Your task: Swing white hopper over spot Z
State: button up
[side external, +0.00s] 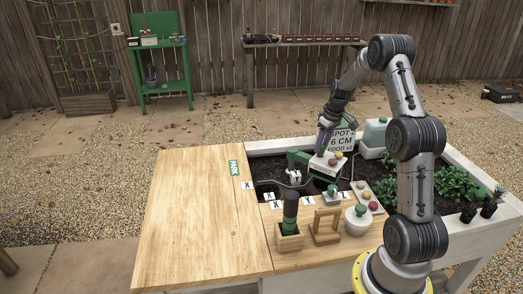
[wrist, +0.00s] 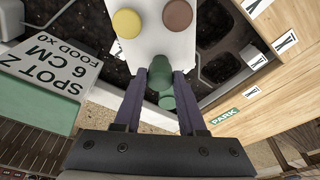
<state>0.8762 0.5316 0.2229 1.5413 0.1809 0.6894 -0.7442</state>
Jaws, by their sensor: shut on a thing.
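A white box (side external: 323,164) with coloured round tops is under my gripper (side external: 324,152) in the side view, by a green beam (side external: 299,158) over the soil. It fills the top of the wrist view (wrist: 178,44), with yellow and brown tops showing. My gripper (wrist: 160,92) is shut on a green knob at its near end. The SPOT Z sign (side external: 344,142) stands just behind it; it shows at left in the wrist view (wrist: 50,72). A small white piece (side external: 294,177) is lower left of the box. I cannot tell for certain which white piece is the hopper.
The wooden top (side external: 195,215) is largely clear at left, with a PARK label (side external: 234,168) and several X cards. A green-topped post (side external: 290,215), wooden frame (side external: 326,226), white round piece (side external: 357,220) and knobbed panel (side external: 367,197) stand in front. A pale jug (side external: 374,136) and plants are right.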

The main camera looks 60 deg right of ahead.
jog(key=shift+d, duration=0.15)
jog(key=shift+d, duration=0.5)
jog(key=o, duration=0.7)
jog(key=shift+w+v, duration=0.25)
jog(key=shift+v, duration=0.9)
jog(key=shift+w+v, duration=0.2)
jog(key=shift+v, duration=0.95)
jog(key=shift+w+v, duration=0.25)
jog(key=shift+v, duration=0.85)
jog(key=shift+d+r, duration=0.15)
jog(key=shift+r, duration=0.05)
